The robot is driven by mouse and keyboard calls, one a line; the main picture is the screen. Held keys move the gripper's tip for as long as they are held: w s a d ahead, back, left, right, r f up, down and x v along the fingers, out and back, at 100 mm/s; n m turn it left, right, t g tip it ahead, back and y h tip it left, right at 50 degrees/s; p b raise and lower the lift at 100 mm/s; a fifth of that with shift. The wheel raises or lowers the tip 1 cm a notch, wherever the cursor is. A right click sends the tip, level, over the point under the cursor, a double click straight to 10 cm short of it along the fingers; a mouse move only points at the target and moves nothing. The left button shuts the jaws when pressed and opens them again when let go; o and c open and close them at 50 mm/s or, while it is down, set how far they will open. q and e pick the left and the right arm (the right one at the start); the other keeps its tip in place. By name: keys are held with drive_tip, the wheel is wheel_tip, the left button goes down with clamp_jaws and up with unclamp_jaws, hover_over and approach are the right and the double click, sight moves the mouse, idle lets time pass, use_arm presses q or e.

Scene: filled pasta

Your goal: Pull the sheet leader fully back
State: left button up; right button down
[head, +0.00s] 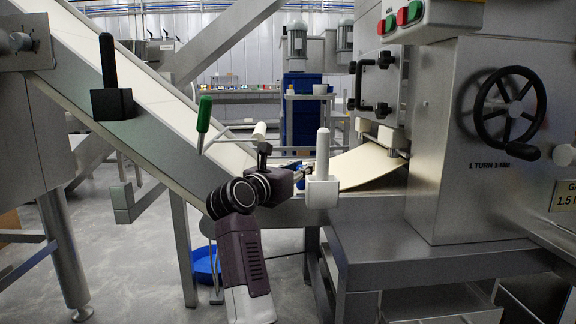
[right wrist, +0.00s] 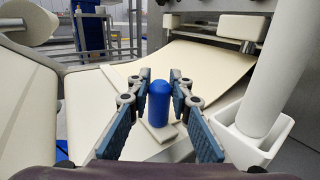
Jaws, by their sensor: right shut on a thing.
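The cream sheet (head: 365,168) comes out of the machine's slot and slopes down to the left. It also shows in the right wrist view (right wrist: 200,68). A blue upright peg (right wrist: 158,103) stands on a small pale plate (right wrist: 160,133) at the sheet's near side. My right gripper (head: 301,176) is at the sheet's near edge. In the right wrist view its two fingers (right wrist: 159,84) stand on either side of the peg, shut on it. Much of the peg is hidden in the head view. My left gripper is not in view.
A white post in a square holder (head: 322,172) stands close right of my right gripper. A green-handled lever (head: 204,113) rises to the left beside the sloping conveyor (head: 150,130). The machine housing with a black handwheel (head: 510,108) fills the right.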

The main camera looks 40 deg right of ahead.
drive_tip(key=shift+w+a, duration=0.15)
drive_tip(key=shift+a, duration=0.1)
drive_tip(key=c, duration=1.7)
unclamp_jaws()
drive_tip(key=shift+c, duration=0.2)
drive_tip(key=shift+w+a+f, duration=0.1)
drive_tip(key=shift+a, duration=0.05)
